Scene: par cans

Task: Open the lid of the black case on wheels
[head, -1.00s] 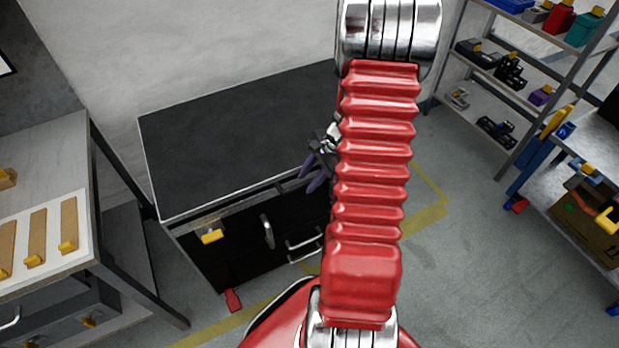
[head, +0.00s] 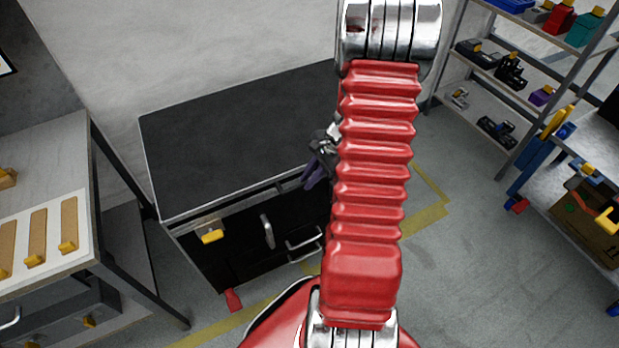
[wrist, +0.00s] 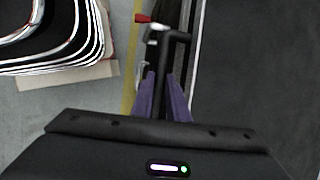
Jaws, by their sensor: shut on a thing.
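The black case (head: 245,255) stands against the wall with its lid (head: 230,135) down and flat. In the wrist view the lid (wrist: 260,80) fills the right side. My gripper (head: 313,182) is at the lid's front edge, right of the middle. Its two purple fingers (wrist: 163,100) are shut on a dark bent handle bar (wrist: 166,60) along the case's front. My arm covers the case's right end in the head view, and the exact contact is partly hidden.
A yellow latch (head: 211,234) and silver handles (head: 267,231) sit on the case's front. A workbench (head: 45,150) stands close on the left. Shelving (head: 530,60) and another bench (head: 595,150) are on the right. The floor (head: 470,270) between is clear.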

